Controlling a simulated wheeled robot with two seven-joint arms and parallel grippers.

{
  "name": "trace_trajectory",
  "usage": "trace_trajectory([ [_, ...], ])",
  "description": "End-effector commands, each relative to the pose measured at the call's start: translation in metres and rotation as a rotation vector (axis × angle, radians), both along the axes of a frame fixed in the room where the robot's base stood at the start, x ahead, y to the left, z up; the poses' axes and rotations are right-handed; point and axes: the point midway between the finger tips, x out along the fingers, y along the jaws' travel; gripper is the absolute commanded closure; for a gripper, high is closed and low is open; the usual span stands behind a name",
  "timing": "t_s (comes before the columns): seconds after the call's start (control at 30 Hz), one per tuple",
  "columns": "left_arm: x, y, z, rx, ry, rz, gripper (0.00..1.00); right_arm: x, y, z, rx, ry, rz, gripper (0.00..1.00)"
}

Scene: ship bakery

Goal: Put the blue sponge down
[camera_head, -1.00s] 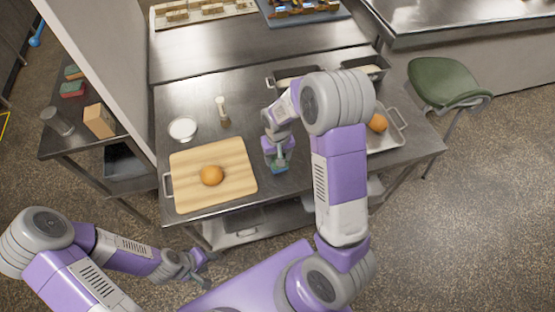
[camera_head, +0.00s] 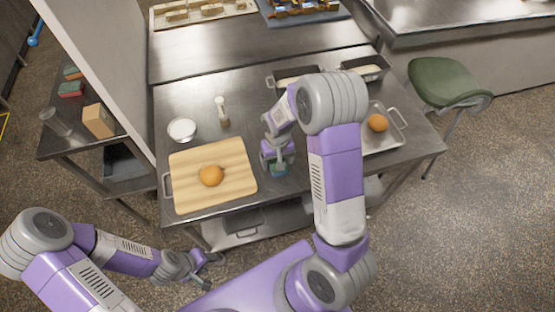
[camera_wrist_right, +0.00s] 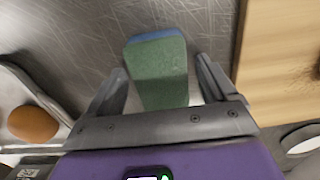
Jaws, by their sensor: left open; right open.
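The blue sponge (camera_wrist_right: 156,36) has a green face turned to the right wrist camera and a blue edge at its far end. It is on the steel table, small and partly hidden in the head view (camera_head: 279,173). My right gripper (camera_wrist_right: 160,84) is open around the sponge, with a finger on either side and a gap between each finger and the sponge. In the head view this gripper (camera_head: 277,166) is low over the table, right of the cutting board. My left gripper (camera_head: 207,267) is open and empty, in front of the table.
A white bowl (camera_head: 182,129) and a brush (camera_head: 222,112) stand behind the board. Bare steel lies behind the sponge.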

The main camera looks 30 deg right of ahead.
Motion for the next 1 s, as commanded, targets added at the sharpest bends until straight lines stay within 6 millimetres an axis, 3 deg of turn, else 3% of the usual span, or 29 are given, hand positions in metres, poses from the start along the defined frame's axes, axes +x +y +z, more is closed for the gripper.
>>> trace_trajectory([
  [0.17, 0.0, 0.0, 0.006, 0.0, 0.0, 0.0, 0.57, 0.001, 0.0, 0.022, 0.0, -0.005, 0.0, 0.15],
  [0.4, 0.0, 0.0, 0.014, 0.0, 0.0, 0.0, 0.57, 0.001, 0.0, 0.076, 0.0, -0.006, 0.001, 0.15],
  [0.6, 0.0, 0.0, 0.019, 0.0, 0.0, 0.0, 0.57, 0.001, 0.0, 0.109, 0.0, -0.003, 0.001, 0.15],
  [0.77, 0.0, 0.0, 0.02, 0.0, 0.0, 0.0, 0.57, 0.0, 0.0, 0.121, 0.0, -0.001, 0.001, 0.15],
  [1.0, 0.0, 0.0, 0.02, 0.0, 0.0, 0.0, 0.57, 0.0, 0.0, 0.123, 0.0, 0.0, 0.0, 0.15],
])
